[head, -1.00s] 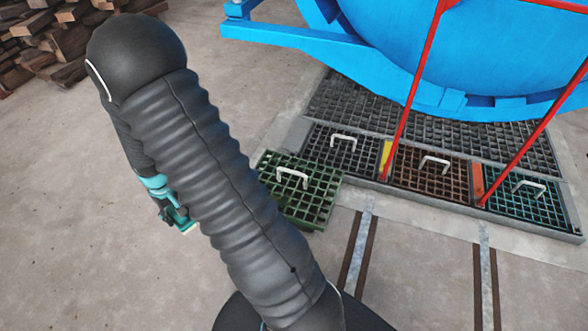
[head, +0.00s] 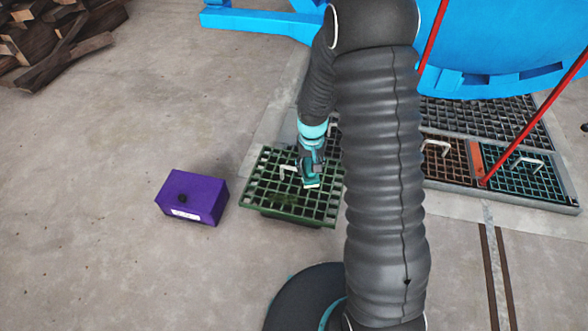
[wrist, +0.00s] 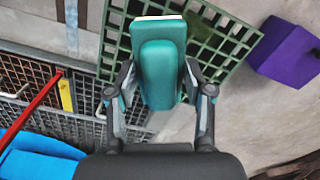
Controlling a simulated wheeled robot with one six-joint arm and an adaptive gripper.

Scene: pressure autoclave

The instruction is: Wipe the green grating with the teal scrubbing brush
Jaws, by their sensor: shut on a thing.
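The green grating (head: 262,205) lies on the floor in front of the floor channel, with a pale handle on top. It also shows in the wrist view (wrist: 231,42). My gripper (head: 310,170) is over the grating's upper right part. In the wrist view my gripper (wrist: 158,95) is shut on the teal scrubbing brush (wrist: 158,62), one finger on each side. The brush (head: 311,183) shows small in the head view, its pale edge low over the grating bars. I cannot tell whether it touches them. My arm hides the grating's right edge in the head view.
A purple box (head: 192,196) stands left of the grating, a little apart; it also shows in the wrist view (wrist: 285,52). Brown (head: 450,165) and teal (head: 520,180) gratings lie right. Red bars (head: 535,108) slant below the blue vessel (head: 500,45).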

